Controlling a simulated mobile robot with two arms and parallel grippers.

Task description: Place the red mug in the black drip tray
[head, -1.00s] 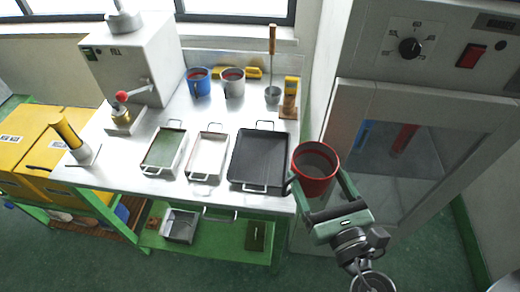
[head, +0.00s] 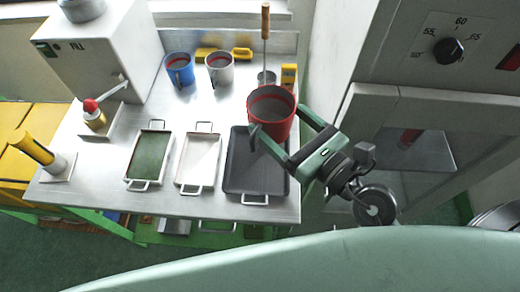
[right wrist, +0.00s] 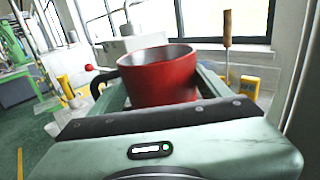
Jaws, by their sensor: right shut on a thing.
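The red mug (head: 270,114) is upright between the fingers of my right gripper (head: 280,134), which is shut on it. In the head view the mug hangs above the far right part of the black drip tray (head: 240,172) and hides that part of it. The mug also shows in the right wrist view (right wrist: 160,76), between the two fingers, with its dark handle to the left. The drip tray is a dark rectangular tray with metal handles, lying on the metal table. My left gripper is not in view.
Left of the drip tray lie a white tray (head: 198,162) and a green-bottomed tray (head: 150,157). A blue mug (head: 180,70) and a grey mug (head: 220,69) stand behind. A wooden-handled ladle (head: 265,35) stands beside a yellow object (head: 289,76). A cabinet (head: 420,110) is at right.

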